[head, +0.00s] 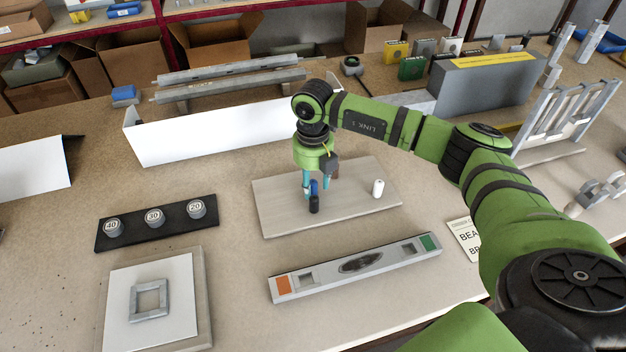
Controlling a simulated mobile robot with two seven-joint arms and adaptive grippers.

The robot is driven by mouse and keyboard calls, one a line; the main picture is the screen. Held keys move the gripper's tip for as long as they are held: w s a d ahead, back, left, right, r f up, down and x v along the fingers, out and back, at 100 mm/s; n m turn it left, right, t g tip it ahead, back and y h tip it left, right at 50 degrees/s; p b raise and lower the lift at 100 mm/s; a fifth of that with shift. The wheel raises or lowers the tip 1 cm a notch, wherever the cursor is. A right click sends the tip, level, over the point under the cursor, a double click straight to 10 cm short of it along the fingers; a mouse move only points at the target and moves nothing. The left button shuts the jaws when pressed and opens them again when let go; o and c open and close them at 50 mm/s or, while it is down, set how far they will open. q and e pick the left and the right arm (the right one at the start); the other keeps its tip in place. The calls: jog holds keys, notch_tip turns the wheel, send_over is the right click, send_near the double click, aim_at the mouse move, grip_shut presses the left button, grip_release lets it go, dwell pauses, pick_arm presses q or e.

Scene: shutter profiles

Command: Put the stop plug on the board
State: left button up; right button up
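The pale wooden board (285,219) lies flat in the middle of the table. My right gripper (315,188) points down over it. A small black plug with a blue upper part (314,205) is between or just in front of its fingertips. I take it for the stop plug, though no label shows. Its lower end is at the board's surface; I cannot tell whether it touches or whether the fingers grip it. A white plug (377,188) stands upright on the board's right part. A brown piece behind the gripper is partly hidden. My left gripper is out of view.
A grey profile with orange and green ends (393,260) lies in front of the board. A black strip with numbered knobs (185,225) lies left. A white upright panel (205,135) stands behind. A grey box (485,85) stands back right.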

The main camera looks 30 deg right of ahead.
aim_at(313, 181)
jog(key=shift+r, duration=0.55)
notch_tip(313, 181, up, 11)
jog(key=b, duration=0.3)
jog(key=shift+r, duration=0.15)
